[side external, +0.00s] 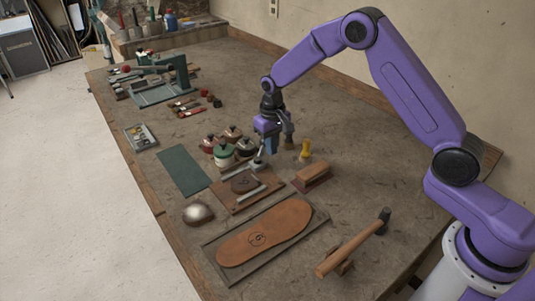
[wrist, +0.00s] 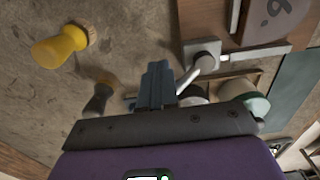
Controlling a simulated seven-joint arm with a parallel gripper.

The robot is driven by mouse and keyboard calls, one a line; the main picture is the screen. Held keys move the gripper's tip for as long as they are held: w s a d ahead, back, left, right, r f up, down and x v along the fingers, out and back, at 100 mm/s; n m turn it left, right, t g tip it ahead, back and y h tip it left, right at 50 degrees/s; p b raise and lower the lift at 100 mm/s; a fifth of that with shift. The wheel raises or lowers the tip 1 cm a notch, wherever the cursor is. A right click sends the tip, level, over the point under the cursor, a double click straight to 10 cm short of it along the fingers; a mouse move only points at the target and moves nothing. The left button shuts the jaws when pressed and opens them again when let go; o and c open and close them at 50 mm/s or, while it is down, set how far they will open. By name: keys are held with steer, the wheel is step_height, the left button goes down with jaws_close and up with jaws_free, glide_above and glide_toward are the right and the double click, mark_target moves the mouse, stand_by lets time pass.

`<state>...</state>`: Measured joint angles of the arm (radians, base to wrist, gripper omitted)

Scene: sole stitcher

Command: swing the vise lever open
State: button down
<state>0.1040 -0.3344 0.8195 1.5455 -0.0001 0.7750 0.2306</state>
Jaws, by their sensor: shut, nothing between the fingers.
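The vise is a wooden base (side external: 228,199) with metal bars and a dark brown piece marked with a figure between them. It also shows at the top right of the wrist view (wrist: 222,17). Its metal lever (wrist: 198,70) is a bent rod rising from a square pivot block, and its end reaches close to my fingers. In the side view the lever (side external: 259,161) stands at the vise's far end, just under my gripper. My gripper (wrist: 156,84) is shut and empty, with its fingertips beside the lever. I cannot tell whether they touch it.
Several lidded pots, one green (side external: 223,154), stand left of my gripper. A yellow-handled tool (side external: 305,150) and a wooden block (side external: 313,174) are to the right. A sole (side external: 265,233) on a tray and a hammer (side external: 352,245) lie nearer. A green mat (side external: 184,171) lies left.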

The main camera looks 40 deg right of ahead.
step_height(320, 180, up, 5)
steer(key=shift+f, duration=0.1)
stand_by(0.6)
steer(key=s, duration=0.6)
steer(key=shift+d, duration=0.2)
steer(key=shift+s, duration=0.1)
steer(key=s+d+r+n, duration=0.1)
steer(key=s+r+n, duration=0.2)
steer(key=s, duration=0.8)
steer(key=s+d+r+n, duration=0.1)
steer(key=s+r+n, duration=0.2)
steer(key=s, duration=0.8)
steer(key=s+d+r+n, duration=0.1)
steer(key=s+r+n, duration=0.2)
steer(key=s+n, duration=0.3)
steer(key=s, duration=0.5)
steer(key=shift+s+r+n, duration=0.2)
steer(key=shift+r+n, duration=0.1)
